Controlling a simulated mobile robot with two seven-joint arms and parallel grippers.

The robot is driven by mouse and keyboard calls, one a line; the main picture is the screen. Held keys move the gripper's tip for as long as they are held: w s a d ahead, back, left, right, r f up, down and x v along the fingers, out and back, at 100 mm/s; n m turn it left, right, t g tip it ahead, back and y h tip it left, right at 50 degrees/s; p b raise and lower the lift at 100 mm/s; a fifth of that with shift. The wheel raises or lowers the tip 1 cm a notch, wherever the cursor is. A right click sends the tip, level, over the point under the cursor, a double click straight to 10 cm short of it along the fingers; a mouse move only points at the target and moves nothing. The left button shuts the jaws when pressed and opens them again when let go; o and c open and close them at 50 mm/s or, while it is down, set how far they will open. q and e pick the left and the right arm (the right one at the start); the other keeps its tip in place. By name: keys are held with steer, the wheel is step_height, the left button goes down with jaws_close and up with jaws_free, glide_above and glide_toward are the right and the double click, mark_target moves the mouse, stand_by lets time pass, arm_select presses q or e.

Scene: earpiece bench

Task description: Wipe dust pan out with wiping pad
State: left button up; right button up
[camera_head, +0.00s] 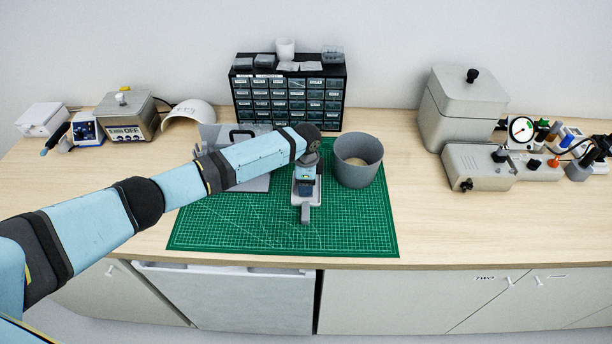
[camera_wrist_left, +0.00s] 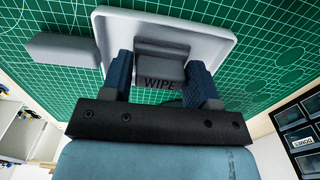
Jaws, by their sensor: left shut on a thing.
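The wiping pad (camera_wrist_left: 160,70), a grey block marked "WIPE", is between the blue fingers of my left gripper (camera_wrist_left: 160,80), which is shut on it. The pad is over the inside of the light grey dust pan (camera_wrist_left: 218,30); I cannot tell whether it touches the pan's floor. The pan's grey handle (camera_wrist_left: 62,48) sticks out to the left in the wrist view. In the head view, the handle (camera_head: 305,214) points toward the bench's front edge, and my left gripper (camera_head: 304,188) hides most of the pan and pad. My right gripper is not in view.
A green cutting mat (camera_head: 345,232) lies under the pan. A grey round bin (camera_head: 358,176) stands close on the right. A grey piece with a black handle (camera_head: 241,133) is partly behind my arm. A drawer cabinet (camera_head: 290,100) stands behind.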

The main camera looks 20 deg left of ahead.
arm_select(q)
steer(key=shift+s+d+p, duration=0.25)
steer(key=shift+s+p, duration=0.6)
steer(key=shift+s+f, duration=0.1)
steer(key=shift+s, duration=0.15)
steer(key=shift+w+a+b, duration=0.25)
steer(key=shift+w+b, duration=0.4)
steer(key=shift+w, duration=0.55)
step_height(320, 180, up, 4)
steer(key=p, duration=0.3)
steer(key=shift+f, duration=0.2)
step_height(320, 180, up, 2)
steer(key=shift+r+p, duration=0.1)
steer(key=shift+p, duration=0.2)
steer(key=shift+r, duration=1.25)
